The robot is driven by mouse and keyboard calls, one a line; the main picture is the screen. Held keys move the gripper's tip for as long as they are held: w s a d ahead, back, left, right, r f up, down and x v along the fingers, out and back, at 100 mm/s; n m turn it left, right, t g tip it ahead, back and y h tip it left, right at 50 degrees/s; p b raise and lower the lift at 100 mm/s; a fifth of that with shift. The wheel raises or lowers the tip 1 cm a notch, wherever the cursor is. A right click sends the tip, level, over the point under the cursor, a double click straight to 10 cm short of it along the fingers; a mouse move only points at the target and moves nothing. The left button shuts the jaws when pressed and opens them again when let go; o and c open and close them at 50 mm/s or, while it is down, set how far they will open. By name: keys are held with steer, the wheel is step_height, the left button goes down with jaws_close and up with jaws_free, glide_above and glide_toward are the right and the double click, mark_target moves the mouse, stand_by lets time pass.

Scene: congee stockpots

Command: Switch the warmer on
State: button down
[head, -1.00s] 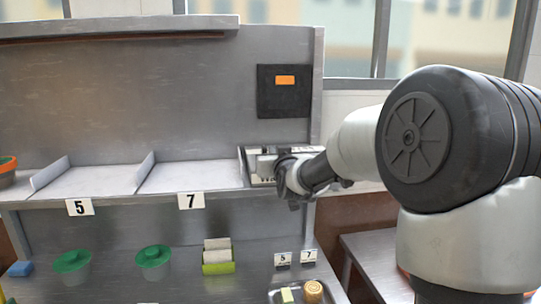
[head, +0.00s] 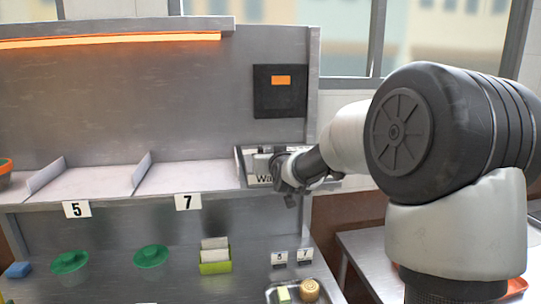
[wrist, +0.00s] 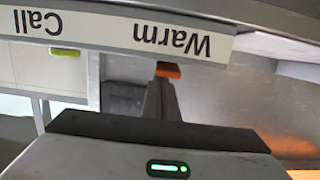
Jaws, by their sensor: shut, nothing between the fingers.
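The warmer strip (head: 110,41) under the top shelf glows orange in the head view. The switch box (head: 241,160) sits at the right end of the middle shelf, its label partly hidden behind my gripper (head: 283,172). In the wrist view the box's label strip (wrist: 110,28) appears upside down, reading "Warm" and "Call". My gripper's fingers (wrist: 166,85) are shut and empty, close to the strip beside the word "Warm". The switch itself is hidden, so I cannot tell whether the fingers touch it. An orange glow shows at the wrist view's lower right.
A black panel with an orange display (head: 283,80) hangs on the back wall. Shelf bays marked 5 (head: 77,209) and 7 (head: 188,202) are empty. Below are green-lidded pots (head: 151,256), a green card holder (head: 215,266) and a tray (head: 275,298) with small items.

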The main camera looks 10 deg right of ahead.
steer(key=r, duration=0.1)
steer(key=r+p, duration=0.1)
steer(key=r, duration=0.2)
steer(key=shift+w, duration=0.25)
steer(key=s+r, duration=0.3)
steer(key=s, duration=0.6)
steer(key=shift+s+b, duration=0.15)
steer(key=shift+b, duration=0.2)
